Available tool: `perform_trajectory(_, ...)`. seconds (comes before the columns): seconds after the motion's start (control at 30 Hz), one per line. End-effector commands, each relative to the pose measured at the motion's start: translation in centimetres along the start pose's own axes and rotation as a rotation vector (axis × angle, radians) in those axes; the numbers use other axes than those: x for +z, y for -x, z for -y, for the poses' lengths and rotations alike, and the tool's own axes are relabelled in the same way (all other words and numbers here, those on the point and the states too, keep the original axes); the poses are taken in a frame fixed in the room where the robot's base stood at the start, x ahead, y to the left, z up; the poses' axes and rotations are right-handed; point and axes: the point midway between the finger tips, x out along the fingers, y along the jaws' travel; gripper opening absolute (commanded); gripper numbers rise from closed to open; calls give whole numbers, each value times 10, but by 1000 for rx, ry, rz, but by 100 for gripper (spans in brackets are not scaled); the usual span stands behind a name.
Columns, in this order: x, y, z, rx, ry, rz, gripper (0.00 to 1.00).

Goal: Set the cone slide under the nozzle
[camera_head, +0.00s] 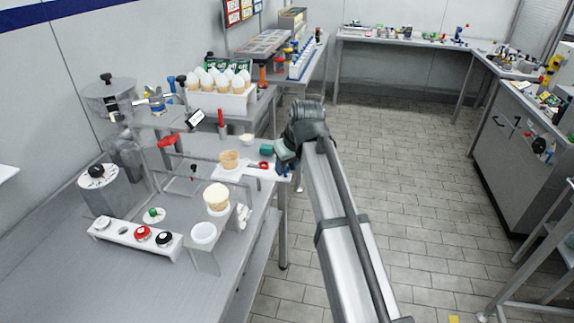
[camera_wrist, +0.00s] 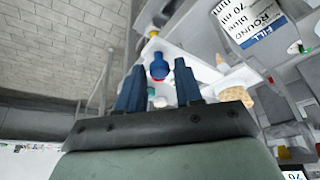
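The cone slide (camera_head: 255,173) is a white flat piece in the head view, running right toward my gripper (camera_head: 284,168). A wafer cone (camera_head: 229,159) stands at its left part. The cone also shows in the wrist view (camera_wrist: 236,95), at the right. In the wrist view my gripper (camera_wrist: 158,82) has its two dark blue fingers apart, with a blue knob (camera_wrist: 159,67) seen between them, beyond a visible gap on each side. The knob appears to be at the slide's end. I cannot clearly make out the nozzle.
A red-handled metal frame (camera_head: 168,141) stands left of the slide. A filled cone (camera_head: 216,197) stands in a white holder in front. A white rack of cones (camera_head: 222,98) is behind. A label sheet (camera_wrist: 250,22) shows in the wrist view. The floor to the right is clear.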

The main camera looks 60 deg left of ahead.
Motion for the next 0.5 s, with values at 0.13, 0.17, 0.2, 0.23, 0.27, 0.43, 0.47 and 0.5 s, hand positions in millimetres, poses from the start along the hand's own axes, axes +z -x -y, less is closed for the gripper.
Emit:
perform_trajectory(0.13, 0, 0, 0, 0, 0, 0, 21)
perform_trajectory(0.17, 0, 0, 0, 0, 0, 0, 18)
perform_trajectory(0.2, 0, 0, 0, 0, 0, 0, 14)
perform_trajectory(0.23, 0, 0, 0, 0, 0, 0, 11)
perform_trajectory(0.27, 0, 0, 0, 0, 0, 0, 8)
perform_trajectory(0.43, 0, 0, 0, 0, 0, 0, 0)
perform_trajectory(0.47, 0, 0, 0, 0, 0, 0, 0)
perform_trajectory(0.5, 0, 0, 0, 0, 0, 0, 0)
